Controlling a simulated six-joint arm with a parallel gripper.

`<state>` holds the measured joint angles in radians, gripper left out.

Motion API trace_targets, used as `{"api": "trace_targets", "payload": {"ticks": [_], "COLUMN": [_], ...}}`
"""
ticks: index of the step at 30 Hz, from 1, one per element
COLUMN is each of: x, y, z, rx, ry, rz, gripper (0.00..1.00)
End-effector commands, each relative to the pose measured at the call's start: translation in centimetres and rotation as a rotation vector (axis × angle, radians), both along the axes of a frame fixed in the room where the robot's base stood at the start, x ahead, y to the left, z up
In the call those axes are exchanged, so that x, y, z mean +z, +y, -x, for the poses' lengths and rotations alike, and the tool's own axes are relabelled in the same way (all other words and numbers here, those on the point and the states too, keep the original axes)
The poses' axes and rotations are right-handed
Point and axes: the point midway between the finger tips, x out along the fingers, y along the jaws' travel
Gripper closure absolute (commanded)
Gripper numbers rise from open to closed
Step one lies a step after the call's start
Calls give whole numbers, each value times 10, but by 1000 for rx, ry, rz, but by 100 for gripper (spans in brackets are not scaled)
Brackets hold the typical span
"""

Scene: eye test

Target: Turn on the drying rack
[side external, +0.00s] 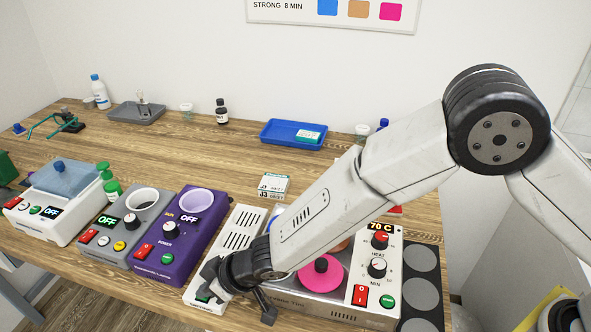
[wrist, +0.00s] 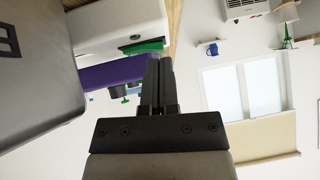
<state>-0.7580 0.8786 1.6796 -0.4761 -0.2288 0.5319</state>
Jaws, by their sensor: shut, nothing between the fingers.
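The white slotted unit (side external: 240,229), which looks like the drying rack, stands between the purple unit and the steel heated bath. Its front end is largely hidden by my wrist; a bit of green (side external: 203,298) shows at its front edge. My gripper (side external: 216,291) is over that front end, close to the green part. In the wrist view my two dark fingers (wrist: 158,62) are together with nothing between them. A green part (wrist: 143,47) on a white unit (wrist: 112,28) lies just beyond and left of the fingertips. Contact cannot be told.
The purple unit (side external: 173,250) and a grey unit (side external: 126,243), both reading OFF, stand to the left. A blue tray (side external: 280,132) lies behind.

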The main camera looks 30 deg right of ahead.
Motion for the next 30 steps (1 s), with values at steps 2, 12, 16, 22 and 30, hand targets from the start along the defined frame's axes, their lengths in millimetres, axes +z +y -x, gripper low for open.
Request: {"api": "trace_targets", "payload": {"ticks": [2,12,16,22,30], "x": [0,-6,-6,-6,-3], "y": [0,2,2,0,-7], "z": [0,2,2,0,-6], "rx": [0,0,0,0,-2], "ry": [0,1,2,2,2], "rz": [0,-1,0,0,1], "gripper": [100,100,100,100,100]}}
